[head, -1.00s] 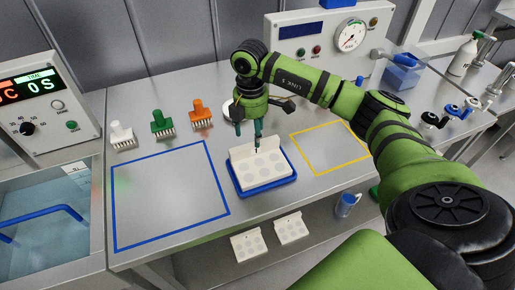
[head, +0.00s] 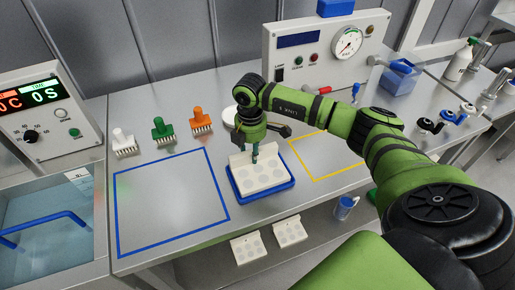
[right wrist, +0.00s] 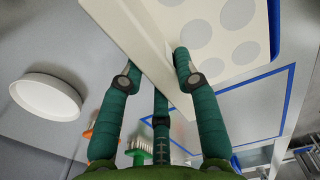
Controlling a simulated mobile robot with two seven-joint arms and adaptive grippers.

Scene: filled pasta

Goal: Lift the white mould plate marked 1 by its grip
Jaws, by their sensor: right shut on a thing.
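The white mould plate (head: 267,180) with round hollows lies in a blue tray (head: 262,197) on the steel bench in the head view. Its number cannot be read. An upright white grip strip stands along its back edge; it also shows in the right wrist view (right wrist: 130,25). My right gripper (head: 255,153) is shut on this grip, with fingers on both sides of the strip. In the right wrist view the plate (right wrist: 222,65) still appears over or in the blue tray; a gap beneath it cannot be told. My left gripper is out of view.
A blue outlined square (head: 172,203) lies empty on the left, a yellow outlined area (head: 328,157) on the right. A white round dish (right wrist: 46,96) is close behind the gripper. Two more white plates (head: 248,249) (head: 290,231) sit below.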

